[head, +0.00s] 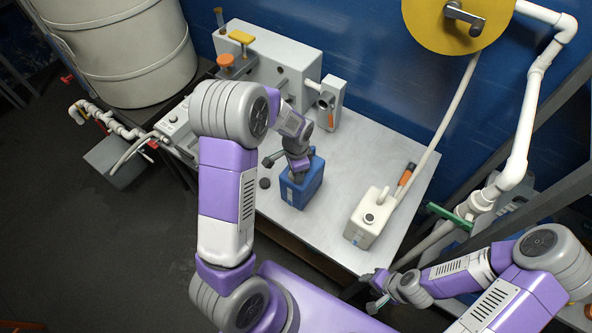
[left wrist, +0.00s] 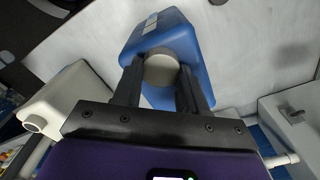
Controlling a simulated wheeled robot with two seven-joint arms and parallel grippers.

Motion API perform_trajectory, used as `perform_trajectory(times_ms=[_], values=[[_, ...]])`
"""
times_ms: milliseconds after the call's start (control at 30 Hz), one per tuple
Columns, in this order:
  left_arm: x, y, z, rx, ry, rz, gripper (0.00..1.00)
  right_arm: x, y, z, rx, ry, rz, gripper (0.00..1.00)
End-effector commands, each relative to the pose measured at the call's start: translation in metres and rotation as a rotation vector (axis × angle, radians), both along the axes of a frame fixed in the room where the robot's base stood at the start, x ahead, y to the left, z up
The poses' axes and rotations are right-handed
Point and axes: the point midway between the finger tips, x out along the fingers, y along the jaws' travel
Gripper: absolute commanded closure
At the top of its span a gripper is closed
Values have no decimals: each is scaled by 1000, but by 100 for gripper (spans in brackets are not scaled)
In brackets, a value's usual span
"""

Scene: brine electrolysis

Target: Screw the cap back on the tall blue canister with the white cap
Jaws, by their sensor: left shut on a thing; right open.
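The blue canister (head: 308,187) stands on the grey bench, and its blue body (left wrist: 163,28) fills the top middle of the left wrist view. My left gripper (head: 297,176) is above its top, pointing down. In the left wrist view its two dark fingers (left wrist: 160,88) are shut on the pale round cap (left wrist: 161,67), one on each side. The cap lies over the canister's top; whether it is seated on the neck cannot be told. In the head view the gripper hides the cap. My right gripper (head: 372,291) is open and empty by the bench's front edge.
A small dark disc (head: 265,183) lies left of the blue canister. A white apparatus (head: 285,62) stands behind.

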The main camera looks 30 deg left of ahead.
Motion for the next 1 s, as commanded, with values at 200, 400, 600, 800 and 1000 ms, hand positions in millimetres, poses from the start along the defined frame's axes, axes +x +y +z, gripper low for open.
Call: perform_trajectory(times_ms=[200,400,600,800,1000], values=[[-1,0,0,-1,0,-326,100,0,0,0,0,0,0,57],[-1,0,0,-1,0,-455,100,0,0,2,0,0,0,57],[-1,0,1,-1,0,-659,100,0,0,8,0,0,0,57],[0,-1,0,1,-2,-674,100,0,0,7,0,0,0,57],[0,-1,0,0,-1,-672,31,0,0,7,0,0,0,57]])
